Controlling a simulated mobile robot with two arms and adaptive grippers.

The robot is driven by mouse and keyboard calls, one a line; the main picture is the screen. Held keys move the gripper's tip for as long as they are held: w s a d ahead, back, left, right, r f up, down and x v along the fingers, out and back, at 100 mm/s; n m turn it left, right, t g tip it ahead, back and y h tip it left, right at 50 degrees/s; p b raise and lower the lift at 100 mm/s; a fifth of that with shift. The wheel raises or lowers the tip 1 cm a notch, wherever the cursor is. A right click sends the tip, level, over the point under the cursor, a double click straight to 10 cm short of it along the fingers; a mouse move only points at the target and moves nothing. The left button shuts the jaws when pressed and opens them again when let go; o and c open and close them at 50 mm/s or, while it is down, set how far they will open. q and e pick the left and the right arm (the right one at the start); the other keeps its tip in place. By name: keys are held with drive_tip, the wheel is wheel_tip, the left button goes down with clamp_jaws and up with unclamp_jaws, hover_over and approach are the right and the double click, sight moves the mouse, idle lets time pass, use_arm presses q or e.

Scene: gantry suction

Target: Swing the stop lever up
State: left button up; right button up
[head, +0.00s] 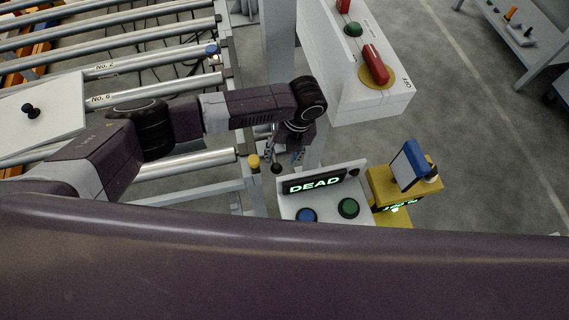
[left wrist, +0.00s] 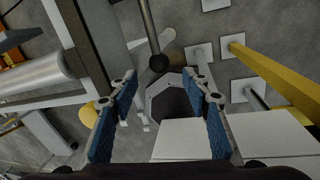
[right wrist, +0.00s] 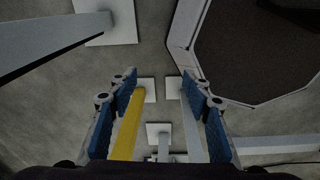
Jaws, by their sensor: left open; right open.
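A dark lever rod ending in a black ball knob (left wrist: 158,63) shows in the left wrist view, just beyond the fingertips and roughly between them. A black ball (head: 277,169), likely the same knob, sits just below my left gripper (head: 284,154) in the head view. My left gripper (left wrist: 165,90) is open, with its blue-padded fingers apart and nothing between them. I cannot tell whether a finger touches the lever. My right gripper (right wrist: 160,90) is open and empty over the floor, and out of the head view.
A white console (head: 320,190) with a DEAD display and blue and green buttons stands right of the left gripper. A yellow post unit (head: 395,180) is beside it. A white box (head: 350,95) carries a red handle (head: 375,63). A roller conveyor (head: 110,68) fills the left.

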sight(277, 166)
use_arm(q)
drive_tip(key=f, duration=0.3)
drive_tip(key=a+f, duration=0.1)
drive_tip(key=f, duration=0.2)
drive_tip(key=shift+s+a+p, duration=0.1)
drive_tip(key=shift+a+p, duration=0.1)
drive_tip(key=shift+p, duration=0.2)
drive_tip(key=shift+f, duration=0.55)
drive_tip(key=shift+a+f, duration=0.1)
use_arm(e)
drive_tip(key=shift+a+r, duration=0.5)
drive_tip(key=shift+a, duration=0.25)
use_arm(q)
clamp_jaws()
